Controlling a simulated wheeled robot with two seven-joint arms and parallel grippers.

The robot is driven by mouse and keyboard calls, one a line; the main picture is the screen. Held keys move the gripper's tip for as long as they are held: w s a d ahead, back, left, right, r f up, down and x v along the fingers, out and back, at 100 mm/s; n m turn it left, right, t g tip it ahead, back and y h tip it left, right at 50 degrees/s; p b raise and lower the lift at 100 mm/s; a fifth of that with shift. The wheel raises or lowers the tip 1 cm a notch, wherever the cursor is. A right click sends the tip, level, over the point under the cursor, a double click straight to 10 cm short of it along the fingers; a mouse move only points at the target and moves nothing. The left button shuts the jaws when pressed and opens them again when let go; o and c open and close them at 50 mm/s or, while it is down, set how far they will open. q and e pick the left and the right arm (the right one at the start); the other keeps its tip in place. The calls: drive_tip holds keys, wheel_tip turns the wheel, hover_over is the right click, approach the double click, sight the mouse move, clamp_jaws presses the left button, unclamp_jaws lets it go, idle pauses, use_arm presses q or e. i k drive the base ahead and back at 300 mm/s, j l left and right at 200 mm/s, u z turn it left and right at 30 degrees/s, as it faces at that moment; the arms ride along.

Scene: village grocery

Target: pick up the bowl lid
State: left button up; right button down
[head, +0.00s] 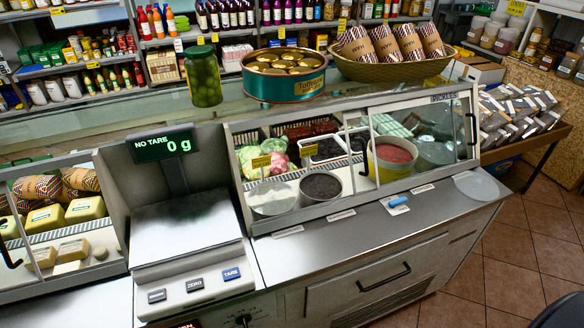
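A pale, translucent round disc (476,186), which looks like the bowl lid, lies flat on the right end of the steel counter (350,224), in front of the glass case. Two more round tubs, one at the left (271,198) and one at the right (435,153), have pale tops; I cannot tell if these are lids. Neither of my grippers is in view.
A scale (186,226) reading 0 g stands left of the case (350,110). A small blue object on a white card (397,203) lies on the counter. A jar of pickles (203,76), a large tin (283,85) and a basket (392,70) stand on top.

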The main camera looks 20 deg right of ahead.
sight(477, 187)
drive_tip(key=z, duration=1.9)
drive_tip(key=i+l, duration=0.1)
